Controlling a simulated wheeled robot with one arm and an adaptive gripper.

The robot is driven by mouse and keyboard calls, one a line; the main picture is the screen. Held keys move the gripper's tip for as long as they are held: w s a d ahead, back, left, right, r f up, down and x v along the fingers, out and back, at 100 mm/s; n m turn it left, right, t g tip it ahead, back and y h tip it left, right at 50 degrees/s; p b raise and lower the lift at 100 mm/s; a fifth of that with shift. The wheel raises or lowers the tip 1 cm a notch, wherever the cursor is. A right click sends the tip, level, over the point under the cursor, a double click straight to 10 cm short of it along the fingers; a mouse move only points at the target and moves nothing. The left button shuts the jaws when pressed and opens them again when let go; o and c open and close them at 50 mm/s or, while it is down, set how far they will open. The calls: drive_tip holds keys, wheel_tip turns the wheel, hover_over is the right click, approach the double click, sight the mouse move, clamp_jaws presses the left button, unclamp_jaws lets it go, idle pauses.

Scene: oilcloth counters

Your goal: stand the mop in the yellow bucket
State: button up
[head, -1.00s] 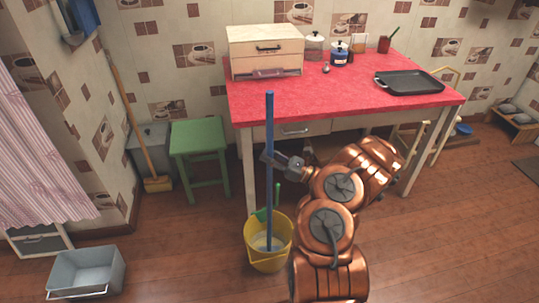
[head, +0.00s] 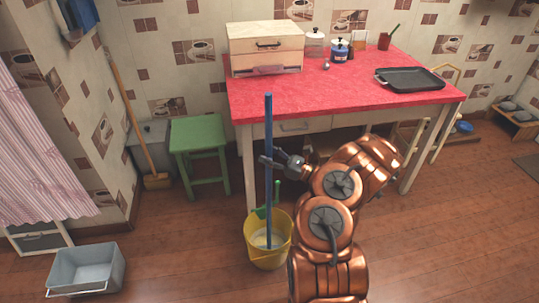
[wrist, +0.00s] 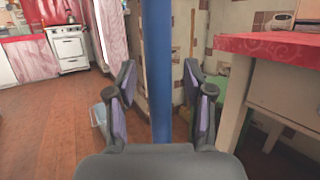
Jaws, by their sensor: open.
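The mop's blue handle (head: 268,140) stands nearly upright in the yellow bucket (head: 282,262), its lower end inside the bucket. A pale mop head seems to lie in the bucket, but it is hard to make out. My gripper (head: 270,161) is at the handle, well above the bucket rim. In the wrist view my gripper (wrist: 160,105) is open, with one finger on each side of the blue handle (wrist: 157,60). A green handle (head: 278,194) also sticks up out of the bucket.
The red-topped table (head: 330,97) stands right behind the mop. A green stool (head: 199,135) and a broom (head: 130,110) are to the left. A grey basin (head: 85,268) is on the floor at lower left. Floor between basin and yellow bucket is clear.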

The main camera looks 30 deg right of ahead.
drive_tip(key=v, duration=1.2)
idle(0.4)
